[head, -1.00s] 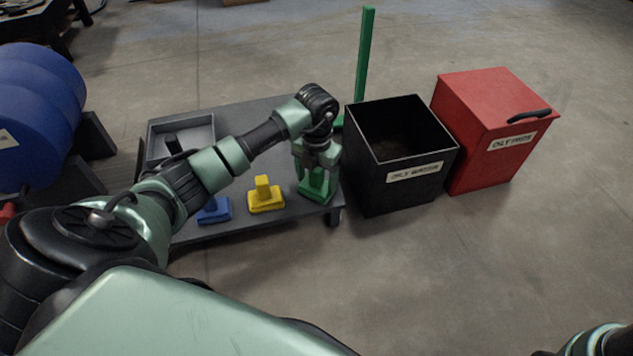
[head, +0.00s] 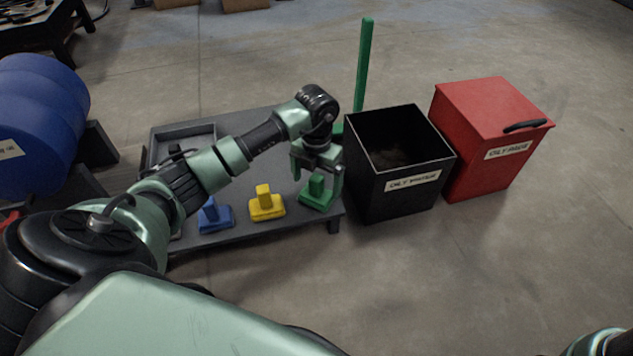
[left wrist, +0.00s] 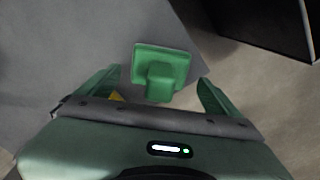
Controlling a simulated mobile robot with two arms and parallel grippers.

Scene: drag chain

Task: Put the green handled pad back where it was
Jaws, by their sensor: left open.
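The green handled pad (head: 316,196) sits upright on the grey low table (head: 225,232), near its right front corner. It also shows in the left wrist view (left wrist: 160,68), ahead of and between the open fingers. My left gripper (head: 317,180) is open, just above and around the pad's handle, with nothing held. It shows in the left wrist view (left wrist: 158,92) too. A yellow handled pad (head: 267,205) and a blue handled pad (head: 214,217) stand in a row to the left of the green one. My right gripper is out of view.
A black open bin (head: 400,200) stands close to the table's right edge, with a red lidded bin (head: 490,150) beyond it. A green post (head: 364,65) rises behind. A grey tray (head: 186,136) lies on the table's back left.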

